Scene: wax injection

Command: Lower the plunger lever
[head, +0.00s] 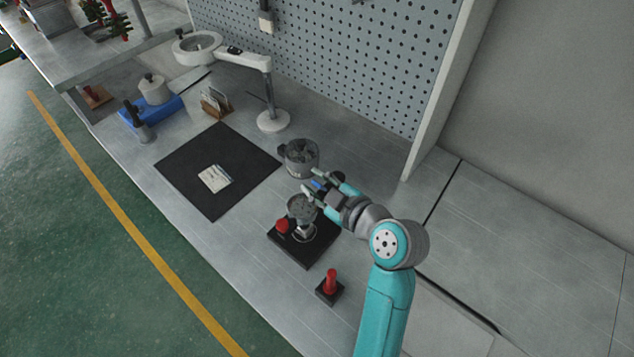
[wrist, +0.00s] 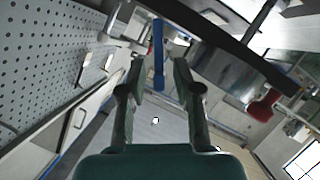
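The injection machine stands on a black base (head: 308,258) on the bench, with a grey cylinder (head: 302,208) and a red knob (head: 283,226). A blue lever handle (head: 319,184) is beside the cylinder at my fingertips. In the wrist view the blue handle (wrist: 158,52) lies between my two fingers, with a visible gap on each side. My gripper (head: 314,183) is open around it, also seen in the wrist view (wrist: 159,75). The lever's joint is hidden. The red knob also shows in the wrist view (wrist: 263,106).
A glass-like pot (head: 300,157) stands close behind the gripper. A red-handled tool on a small black block (head: 329,288) stands in front. The perforated panel (head: 340,55) rises behind.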

